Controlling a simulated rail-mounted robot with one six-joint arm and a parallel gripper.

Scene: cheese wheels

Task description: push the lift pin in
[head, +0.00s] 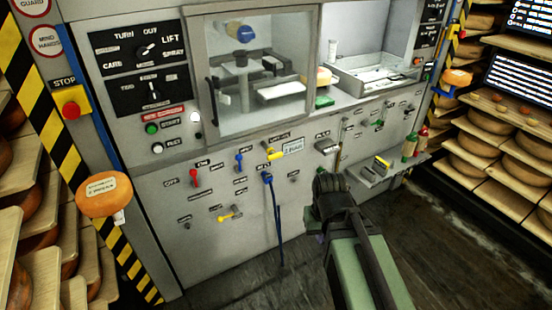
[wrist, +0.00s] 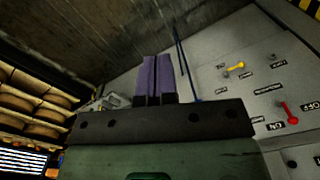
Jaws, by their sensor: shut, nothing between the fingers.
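My gripper (wrist: 155,60) shows in the wrist view with its two purple fingers side by side, shut and empty. It is apart from the grey machine front (wrist: 220,100). In the head view my arm reaches in from the lower right and mostly hides the fingers. I cannot tell for sure which fitting is the lift pin; the small labels are too blurred. The machine front (head: 225,245) carries several candidates: a yellow handle (head: 276,155), a small yellow-tipped fitting (head: 229,217), a red lever (head: 194,178) and a blue lever (head: 239,163).
A blue hose (head: 276,220) hangs down the front to the floor. Cheese racks stand at both sides. The floor before the panel is clear.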

